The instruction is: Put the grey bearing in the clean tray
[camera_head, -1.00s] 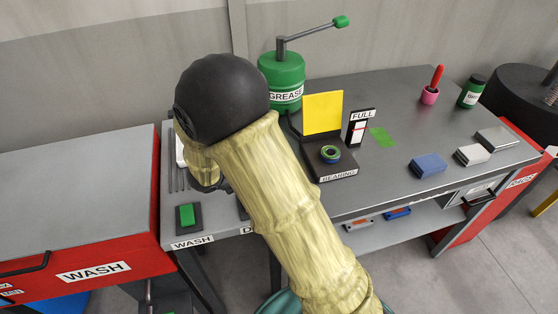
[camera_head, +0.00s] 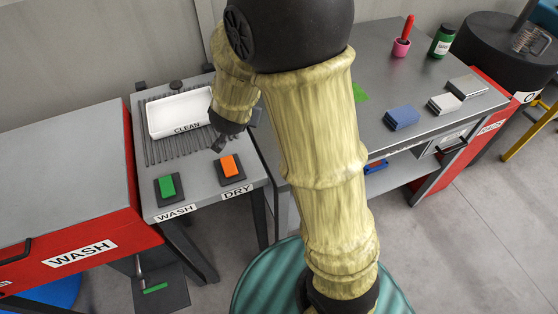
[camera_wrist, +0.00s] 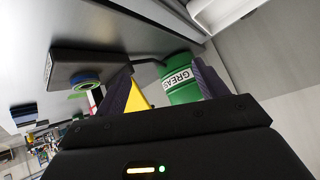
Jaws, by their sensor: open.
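The white clean tray (camera_head: 178,108), labelled CLEAN, lies on a slatted rack on the grey bench in the head view and looks empty. My gripper (camera_head: 220,145) points down beside the tray's right end, above the DRY pad. In the wrist view my gripper (camera_wrist: 160,88) has its two dark fingers apart with nothing held between them. A blue and green ring (camera_wrist: 86,80) sits on the dark bearing stand (camera_wrist: 88,64) beyond the fingers in the wrist view. I cannot make out a grey bearing there. My arm hides the stand in the head view.
The green grease can (camera_wrist: 180,82) and a yellow panel (camera_wrist: 137,98) stand near the bearing stand. A green WASH pad (camera_head: 167,187) and an orange DRY pad (camera_head: 229,166) lie in front of the tray. The red WASH cabinet (camera_head: 100,240) is at left. Blue (camera_head: 402,117) and white blocks lie at right.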

